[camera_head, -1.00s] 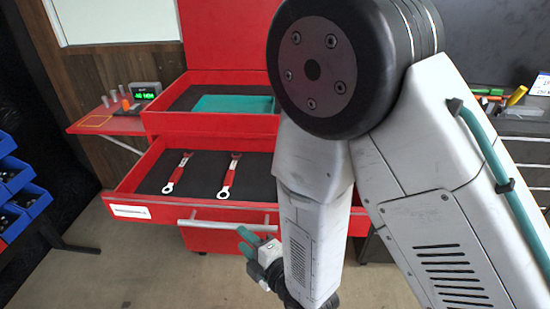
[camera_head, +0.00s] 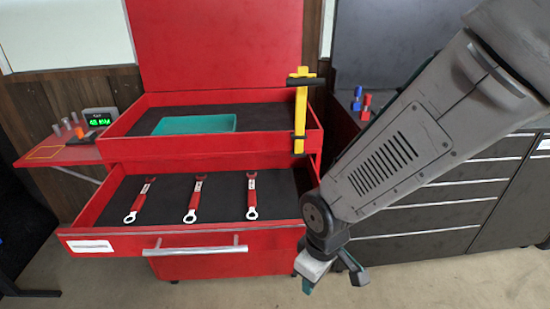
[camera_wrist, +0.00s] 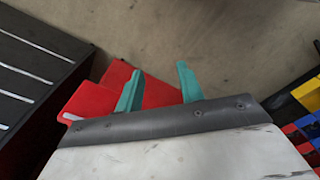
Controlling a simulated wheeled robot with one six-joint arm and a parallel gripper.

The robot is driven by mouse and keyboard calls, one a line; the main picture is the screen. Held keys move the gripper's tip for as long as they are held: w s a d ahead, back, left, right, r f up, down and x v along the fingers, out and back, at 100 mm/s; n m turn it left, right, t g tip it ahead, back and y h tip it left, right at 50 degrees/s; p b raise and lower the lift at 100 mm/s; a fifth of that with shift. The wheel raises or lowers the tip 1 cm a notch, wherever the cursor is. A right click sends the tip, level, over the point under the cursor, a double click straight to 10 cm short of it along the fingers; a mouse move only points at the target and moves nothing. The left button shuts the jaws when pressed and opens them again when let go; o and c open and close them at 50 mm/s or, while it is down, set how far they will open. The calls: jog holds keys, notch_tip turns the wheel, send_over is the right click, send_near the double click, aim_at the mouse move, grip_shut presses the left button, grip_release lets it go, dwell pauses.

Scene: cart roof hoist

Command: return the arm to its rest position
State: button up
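My arm comes in from the upper right of the head view and reaches down to the left. My gripper (camera_head: 333,284) hangs low, in front of the right end of the red cart's open drawer. In the wrist view my gripper (camera_wrist: 160,68) shows two teal fingers spread apart with nothing between them, over bare floor and a red edge. The red cart (camera_head: 215,148) has its lid up. Its open drawer (camera_head: 275,236) holds three red-handled wrenches (camera_head: 192,202) on a dark liner.
A teal tray (camera_head: 195,124) lies in the cart's top compartment. A yellow tool (camera_head: 301,110) stands at its right wall. A side shelf (camera_head: 60,152) carries a green-lit display (camera_head: 100,119). A dark drawer cabinet (camera_head: 430,215) stands right. Floor (camera_head: 215,290) in front is clear.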

jog(key=s+d+r+m, duration=0.4)
jog(key=d+r+m, duration=0.1)
jog(key=d+r, duration=0.4)
jog(key=s+d+r+m+t, duration=0.1)
jog(key=s+d+r+m, duration=0.4)
jog(key=d+r, duration=0.4)
notch_tip(320, 180, up, 3)
jog(key=shift+s+r, duration=0.1)
jog(key=shift+s, duration=0.15)
